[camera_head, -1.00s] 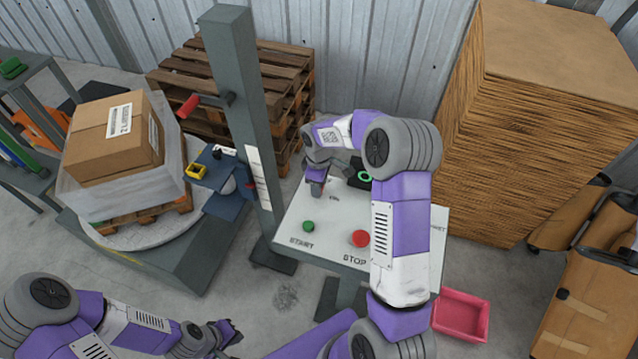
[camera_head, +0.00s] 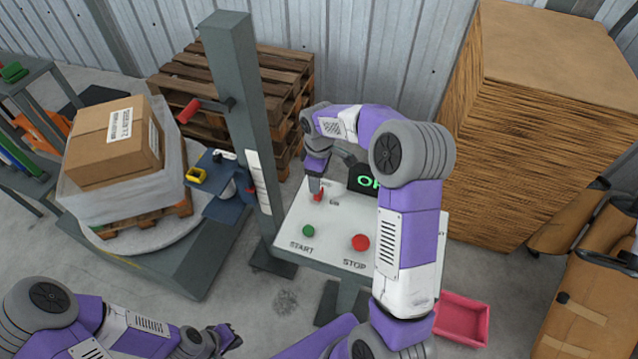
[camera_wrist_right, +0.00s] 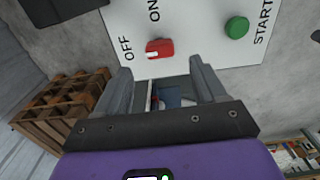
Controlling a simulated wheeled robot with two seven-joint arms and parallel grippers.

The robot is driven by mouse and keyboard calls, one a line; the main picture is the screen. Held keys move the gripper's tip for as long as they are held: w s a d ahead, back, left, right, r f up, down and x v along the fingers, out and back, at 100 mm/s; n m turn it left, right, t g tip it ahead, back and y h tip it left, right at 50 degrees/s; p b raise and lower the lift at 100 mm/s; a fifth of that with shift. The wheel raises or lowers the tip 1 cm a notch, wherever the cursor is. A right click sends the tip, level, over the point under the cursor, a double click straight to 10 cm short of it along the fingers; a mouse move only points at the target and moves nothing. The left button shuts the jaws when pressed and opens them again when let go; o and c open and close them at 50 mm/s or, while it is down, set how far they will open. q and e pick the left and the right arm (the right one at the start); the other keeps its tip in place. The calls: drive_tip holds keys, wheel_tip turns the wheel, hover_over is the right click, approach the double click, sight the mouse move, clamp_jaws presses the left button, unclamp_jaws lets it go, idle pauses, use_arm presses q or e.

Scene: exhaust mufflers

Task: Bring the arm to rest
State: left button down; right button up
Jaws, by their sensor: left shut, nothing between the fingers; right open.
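My right arm reaches over the white control panel (camera_head: 325,235). Its gripper (camera_head: 315,186) points down near the red OFF/ON switch (camera_head: 318,196). In the right wrist view my right gripper (camera_wrist_right: 162,84) is open and empty. The red switch (camera_wrist_right: 159,48) lies just beyond its fingertips, apart from them as far as I can tell. The green START button (camera_wrist_right: 237,27) is to the right there. My left gripper (camera_head: 230,334) is shut and empty, low at the bottom left of the head view.
A red STOP button (camera_head: 360,242) and a display (camera_head: 362,180) with partly hidden green letters are at the panel. A grey post (camera_head: 240,110) stands left of it. A carton (camera_head: 115,143) sits on a turntable (camera_head: 150,238). A cardboard stack (camera_head: 540,130) stands right.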

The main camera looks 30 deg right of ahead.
drive_tip(key=shift+r, duration=0.8)
